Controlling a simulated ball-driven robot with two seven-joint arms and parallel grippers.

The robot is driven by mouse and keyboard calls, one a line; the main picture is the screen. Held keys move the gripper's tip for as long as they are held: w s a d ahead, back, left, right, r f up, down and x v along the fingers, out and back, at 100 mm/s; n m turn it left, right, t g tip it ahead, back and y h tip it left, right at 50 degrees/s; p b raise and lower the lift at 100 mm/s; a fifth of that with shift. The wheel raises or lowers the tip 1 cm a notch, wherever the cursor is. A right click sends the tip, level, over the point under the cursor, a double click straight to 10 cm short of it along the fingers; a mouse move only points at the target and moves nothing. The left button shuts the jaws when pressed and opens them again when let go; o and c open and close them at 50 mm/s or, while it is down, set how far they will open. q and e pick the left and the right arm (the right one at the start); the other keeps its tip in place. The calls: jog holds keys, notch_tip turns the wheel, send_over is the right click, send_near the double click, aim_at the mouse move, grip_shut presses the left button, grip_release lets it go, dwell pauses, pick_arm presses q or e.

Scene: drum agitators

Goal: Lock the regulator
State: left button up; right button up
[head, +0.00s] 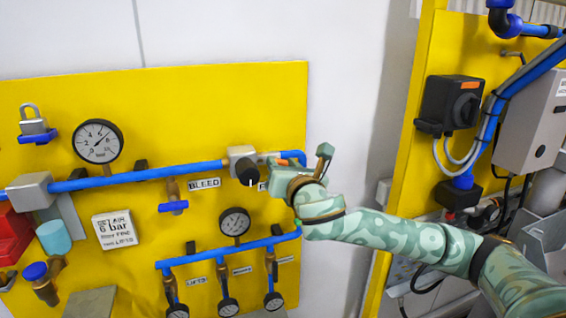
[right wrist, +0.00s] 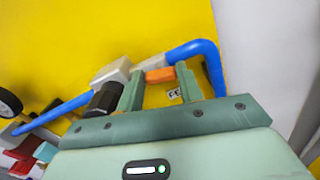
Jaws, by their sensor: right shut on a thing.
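The regulator is a grey block (head: 241,153) with a black knob (head: 247,174) on the blue pipe of the yellow panel; in the right wrist view the black knob (right wrist: 104,99) is just left of my fingers. An orange piece (head: 291,155) sits on the pipe right of the block; it also shows in the right wrist view (right wrist: 160,75). My right gripper (head: 272,172) is shut on the orange piece, one finger on each side of it. A grey padlock (head: 34,124) sits on a blue holder at the panel's left. My left gripper is not in view.
A large gauge (head: 97,141) and a small gauge (head: 235,222) are on the panel (head: 190,95). A blue-handled bleed valve (head: 173,205) is below the main pipe. A second yellow panel with a black switch box (head: 452,103) stands right. Bare wall (head: 345,90) lies between.

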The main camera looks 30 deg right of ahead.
jog(key=m+p, duration=0.3)
jog(key=m, duration=0.4)
jog(key=shift+d+f, duration=0.1)
jog(key=m+p, duration=0.2)
jog(key=m, duration=0.3)
jog(key=shift+f+m, duration=0.1)
jog(key=shift+m, duration=0.2)
jog(key=shift+f+m+p, duration=0.1)
jog(key=shift+m+p, duration=0.6)
jog(key=shift+m, duration=0.6)
jog(key=o, duration=1)
jog(key=shift+s, duration=0.15)
